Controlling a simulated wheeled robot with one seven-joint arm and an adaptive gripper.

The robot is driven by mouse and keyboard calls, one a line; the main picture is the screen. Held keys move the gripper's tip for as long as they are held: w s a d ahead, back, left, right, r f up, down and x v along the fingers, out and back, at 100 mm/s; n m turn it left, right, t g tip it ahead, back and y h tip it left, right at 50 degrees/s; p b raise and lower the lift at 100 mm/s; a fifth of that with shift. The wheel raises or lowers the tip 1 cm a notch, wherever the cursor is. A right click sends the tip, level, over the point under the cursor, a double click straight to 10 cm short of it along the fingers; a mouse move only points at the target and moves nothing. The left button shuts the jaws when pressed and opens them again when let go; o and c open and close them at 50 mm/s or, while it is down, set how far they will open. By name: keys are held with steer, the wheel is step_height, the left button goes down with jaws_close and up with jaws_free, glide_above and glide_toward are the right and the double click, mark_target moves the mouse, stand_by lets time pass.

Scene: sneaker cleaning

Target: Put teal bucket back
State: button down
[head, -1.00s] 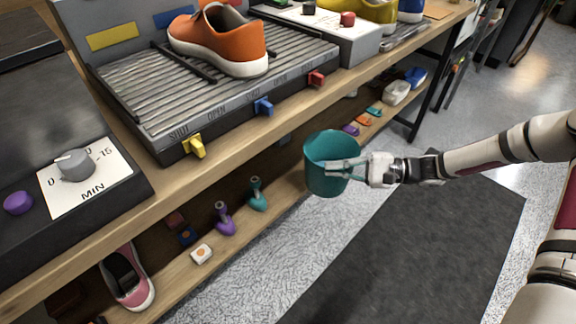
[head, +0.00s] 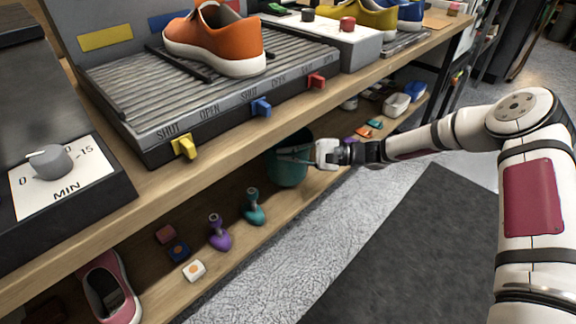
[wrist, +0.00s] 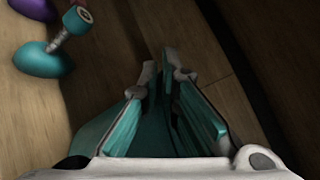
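The teal bucket (head: 288,173) is upright at the lower shelf, partly under the upper bench edge, just beyond the teal-footed tool. My gripper (head: 283,152) reaches in from the right with its fingers at the bucket's upper part. In the wrist view the fingers (wrist: 160,75) look closed on the bucket's teal wall (wrist: 152,135), one on each side of it. The bucket's far side is in shadow, and I cannot tell whether its base touches the shelf.
The lower shelf (head: 160,282) holds a teal-footed tool (head: 254,208), a purple-footed tool (head: 219,233), small blocks (head: 193,271) and a pink shoe (head: 108,290). The bench edge (head: 215,150) overhangs it. Orange and white items (head: 397,104) sit farther along. The floor in front is clear.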

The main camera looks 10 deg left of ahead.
step_height(320, 180, down, 3)
steer(key=shift+d+f+b, duration=0.15)
steer(key=shift+f+b, duration=0.05)
steer(key=shift+b, duration=0.35)
steer(key=c, duration=1.8)
jaws_free()
steer(key=shift+d, duration=0.15)
steer(key=d+p, duration=0.3)
steer(key=d, duration=0.8)
steer(key=shift+d+r, duration=0.35)
steer(key=shift+d, duration=0.05)
steer(key=shift+r, duration=0.1)
